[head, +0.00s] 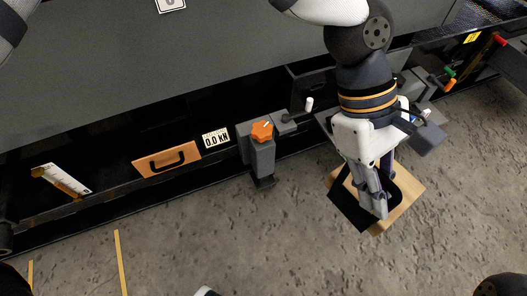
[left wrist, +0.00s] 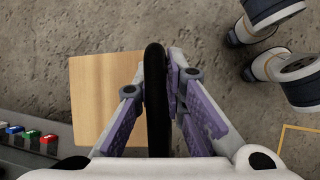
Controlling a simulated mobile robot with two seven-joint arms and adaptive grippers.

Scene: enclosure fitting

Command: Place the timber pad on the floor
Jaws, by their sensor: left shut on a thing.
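The timber pad (head: 408,203) is a pale square wooden plate with a black loop handle, at the right of the head view. In the left wrist view the pad (left wrist: 95,95) shows left of the fingers, with the black handle (left wrist: 157,90) upright between them. My left gripper (head: 376,200) points down over the pad and is shut on the handle. It hides part of the pad. Grey concrete floor (head: 290,240) surrounds the pad. I cannot tell whether the pad touches the floor. My right gripper is not in view.
A dark machine stands along the back. Yellow lines (head: 120,262) mark the floor at lower left.

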